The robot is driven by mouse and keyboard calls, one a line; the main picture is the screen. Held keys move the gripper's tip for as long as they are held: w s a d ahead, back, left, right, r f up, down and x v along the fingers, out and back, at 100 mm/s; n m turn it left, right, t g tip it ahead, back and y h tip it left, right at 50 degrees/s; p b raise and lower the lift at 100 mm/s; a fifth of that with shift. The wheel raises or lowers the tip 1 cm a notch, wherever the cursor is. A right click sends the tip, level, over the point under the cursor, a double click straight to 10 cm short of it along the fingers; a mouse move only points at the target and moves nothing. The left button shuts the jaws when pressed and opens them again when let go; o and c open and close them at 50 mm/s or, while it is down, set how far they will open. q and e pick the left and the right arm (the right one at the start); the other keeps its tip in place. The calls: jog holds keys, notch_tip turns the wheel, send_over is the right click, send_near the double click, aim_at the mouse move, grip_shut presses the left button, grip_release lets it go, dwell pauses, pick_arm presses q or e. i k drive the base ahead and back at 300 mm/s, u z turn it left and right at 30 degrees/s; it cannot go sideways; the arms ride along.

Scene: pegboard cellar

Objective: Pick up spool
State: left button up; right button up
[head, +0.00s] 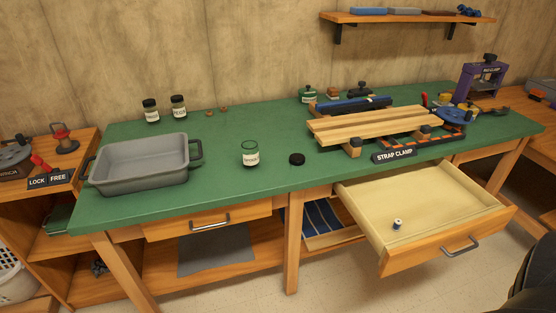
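A small white spool-like object (397,225) with a dark top stands in the open drawer (487,215), toward its left front part. It is too small to see in detail. The drawer is pulled out from the right part of the green-topped workbench (225,207), and the rest of its floor looks bare. Neither of my grippers is in view.
On the bench are a grey tray (140,184), an open jar (250,155), a black lid (297,159) and wooden boards (375,124) in a strap clamp. A shut drawer (210,219) is at left. A dark shape (535,285) fills the lower right corner.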

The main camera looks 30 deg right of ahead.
aim_at(397, 224)
jog(key=z, duration=0.8)
jog(key=i, duration=1)
jog(key=z, duration=2.1)
jog(key=k, duration=0.45)
jog(key=u, duration=0.1)
